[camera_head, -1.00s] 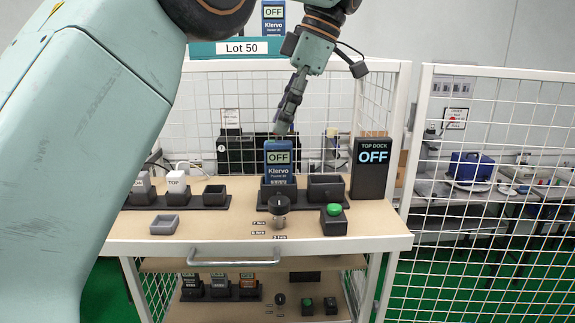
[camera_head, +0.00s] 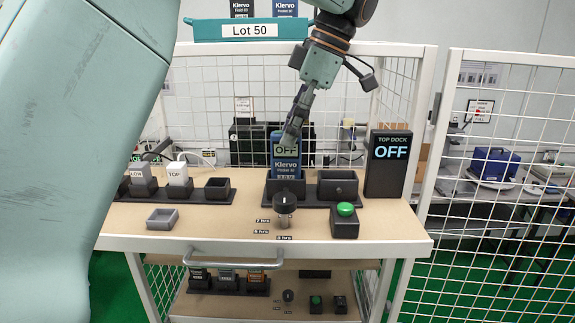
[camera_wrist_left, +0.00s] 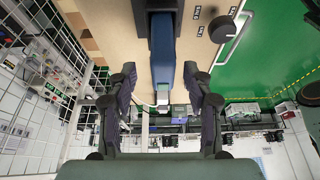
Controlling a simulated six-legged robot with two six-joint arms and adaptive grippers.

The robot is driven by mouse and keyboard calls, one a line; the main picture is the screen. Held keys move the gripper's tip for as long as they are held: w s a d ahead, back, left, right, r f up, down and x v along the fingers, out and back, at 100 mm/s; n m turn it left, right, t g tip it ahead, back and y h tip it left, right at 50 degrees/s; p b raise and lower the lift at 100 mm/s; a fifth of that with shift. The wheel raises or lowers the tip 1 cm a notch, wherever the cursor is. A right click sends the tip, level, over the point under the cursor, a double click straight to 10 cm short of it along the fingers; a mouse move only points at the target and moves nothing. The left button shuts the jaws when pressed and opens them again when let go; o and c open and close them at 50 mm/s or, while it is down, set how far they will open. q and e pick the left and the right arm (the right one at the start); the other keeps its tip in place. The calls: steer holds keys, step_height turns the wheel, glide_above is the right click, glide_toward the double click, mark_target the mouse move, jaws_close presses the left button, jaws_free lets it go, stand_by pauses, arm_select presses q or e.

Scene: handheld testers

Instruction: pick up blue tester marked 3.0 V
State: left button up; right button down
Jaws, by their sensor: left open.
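A blue tester (camera_head: 285,163) stands upright in the left slot of a black double dock on the cart top. Its screen reads OFF and its label reads Klervo; the small lowest line is hard to read. My left gripper (camera_head: 291,132) comes down from above, its fingers in front of the tester's upper part. In the left wrist view the blue tester (camera_wrist_left: 164,62) lies between the two spread fingers of the left gripper (camera_wrist_left: 159,72), with a gap on each side. The left gripper is open and holds nothing. My right gripper is not in view.
The dock's right slot (camera_head: 338,186) is empty. A TOP DOCK display (camera_head: 388,165) reading OFF stands to its right. A black knob (camera_head: 284,201) and a green button (camera_head: 345,209) sit in front. Wire mesh encloses the cart.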

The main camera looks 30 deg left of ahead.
mark_target(286, 165)
arm_select(q)
steer(key=shift+x, duration=1.1)
steer(key=shift+s+f, duration=0.2)
steer(key=shift+s, duration=0.3)
steer(key=shift+w+a+f, duration=0.1)
steer(key=shift+w+f, duration=0.1)
steer(key=shift+w, duration=0.25)
steer(key=c, duration=0.4)
steer(key=shift+s+r, duration=0.2)
steer(key=shift+s, duration=0.15)
steer(key=c, duration=0.6)
steer(key=shift+w, duration=0.3)
jaws_close()
